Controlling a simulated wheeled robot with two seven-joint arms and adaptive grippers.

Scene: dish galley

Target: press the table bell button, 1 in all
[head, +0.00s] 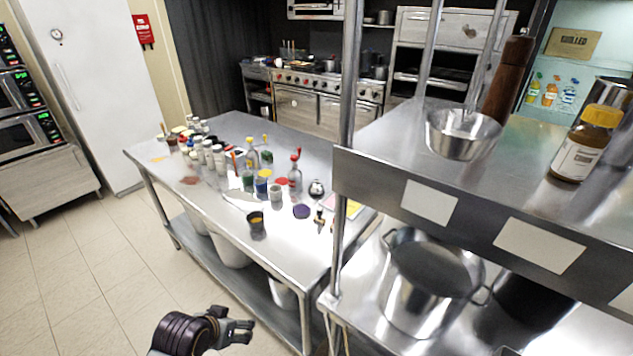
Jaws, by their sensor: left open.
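A small, shiny, dome-shaped thing with a dark top, which looks like the table bell (316,188), sits on the steel table (170,168) near its right end. It is too small to make out the button clearly. My left gripper (240,328) is at the bottom of the head view, low in front of the table and well apart from the bell. Its fingers are open and nothing shows between them. My right gripper is not in view.
Bottles, jars and cups crowd the table around the bell, including a red-topped bottle (295,174) and a dark cup (256,224). A steel shelf unit with a post (345,130) and a large pot (430,290) stands at the right. The tiled floor (80,270) at left is clear.

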